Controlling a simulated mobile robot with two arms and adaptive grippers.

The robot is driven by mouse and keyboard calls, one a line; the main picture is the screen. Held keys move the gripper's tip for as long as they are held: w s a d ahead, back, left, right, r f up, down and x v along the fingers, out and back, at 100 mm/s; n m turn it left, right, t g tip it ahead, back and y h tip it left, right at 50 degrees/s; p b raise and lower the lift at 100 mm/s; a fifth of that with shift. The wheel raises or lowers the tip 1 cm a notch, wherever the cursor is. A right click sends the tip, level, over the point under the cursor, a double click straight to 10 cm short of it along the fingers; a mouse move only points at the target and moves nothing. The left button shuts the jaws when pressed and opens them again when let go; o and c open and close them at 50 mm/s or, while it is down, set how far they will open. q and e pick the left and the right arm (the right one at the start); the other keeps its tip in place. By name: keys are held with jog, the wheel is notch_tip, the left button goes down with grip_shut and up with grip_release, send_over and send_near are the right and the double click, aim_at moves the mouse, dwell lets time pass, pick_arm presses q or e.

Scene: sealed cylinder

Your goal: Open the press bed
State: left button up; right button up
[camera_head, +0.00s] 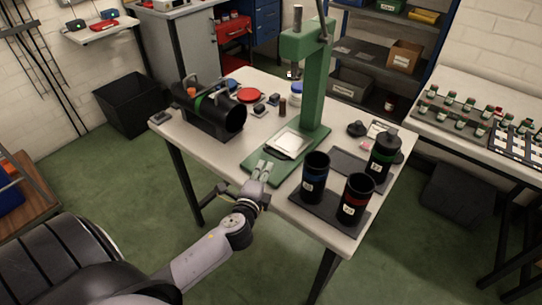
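The green press (303,85) stands on the white table, its column rising at the table's middle. Its flat green base (262,157) reaches toward the front edge, with a pale square plate on the bed (289,143). My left gripper (265,166) is at the front left corner of the base, its fingers pointing toward the pale plate. The fingers appear close together with nothing visible between them; I cannot tell whether they touch the base. My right gripper is not in view.
A black cylinder lies in a cradle (208,112) at the left of the table (345,243). Black canisters with blue (315,178) and red (355,198) bands stand on a dark tray at the front right.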

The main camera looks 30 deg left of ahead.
pick_arm(q)
jog(key=x, duration=0.7)
jog(key=shift+w+f, duration=0.1)
jog(key=shift+w, duration=0.2)
jog(key=shift+c, duration=0.3)
grip_shut()
